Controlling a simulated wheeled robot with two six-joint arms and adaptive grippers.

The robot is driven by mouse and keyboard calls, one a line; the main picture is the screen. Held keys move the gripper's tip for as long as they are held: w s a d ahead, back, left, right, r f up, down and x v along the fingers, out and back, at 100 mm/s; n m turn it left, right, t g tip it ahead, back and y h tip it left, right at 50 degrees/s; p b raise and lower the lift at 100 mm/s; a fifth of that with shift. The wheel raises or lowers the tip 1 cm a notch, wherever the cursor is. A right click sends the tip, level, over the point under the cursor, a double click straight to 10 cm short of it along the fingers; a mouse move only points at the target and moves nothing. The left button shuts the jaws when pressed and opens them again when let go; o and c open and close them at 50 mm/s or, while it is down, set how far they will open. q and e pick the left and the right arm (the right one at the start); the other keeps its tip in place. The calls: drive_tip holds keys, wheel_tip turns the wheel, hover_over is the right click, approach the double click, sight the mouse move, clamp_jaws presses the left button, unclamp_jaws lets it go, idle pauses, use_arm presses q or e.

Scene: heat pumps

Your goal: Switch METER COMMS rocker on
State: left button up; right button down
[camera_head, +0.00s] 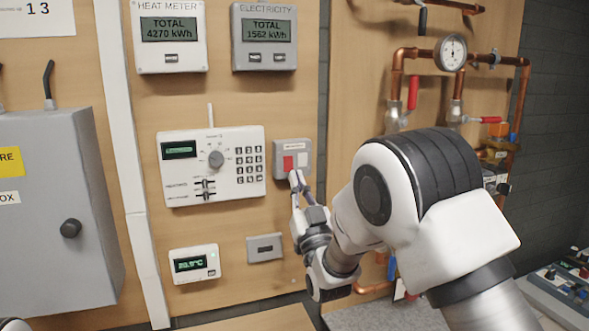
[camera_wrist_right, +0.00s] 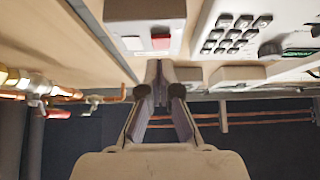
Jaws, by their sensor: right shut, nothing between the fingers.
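A grey switch box (camera_head: 291,158) with a red half and a pale half on its face is mounted on the wooden wall panel, right of the keypad controller. Its small label is too small to read. The box also shows upside down at the top of the right wrist view (camera_wrist_right: 147,14), with its red part (camera_wrist_right: 160,42) and pale part (camera_wrist_right: 133,43) visible. My right gripper (camera_head: 296,178) is shut and empty, its fingertips at the box's lower edge. I cannot tell whether they touch it. The closed fingertips (camera_wrist_right: 159,68) show just below the red part. My left gripper is out of view.
The white keypad controller (camera_head: 212,182) is left of the box. Two meters (camera_head: 170,54) hang above, and a thermostat (camera_head: 194,264) and small grey plate (camera_head: 264,248) are below. Copper pipes with a gauge (camera_head: 451,53) are right. A grey cabinet (camera_head: 50,245) stands left.

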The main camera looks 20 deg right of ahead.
drive_tip(key=shift+w+f, duration=0.25)
drive_tip(key=shift+w, duration=0.95)
drive_tip(key=shift+s, duration=0.15)
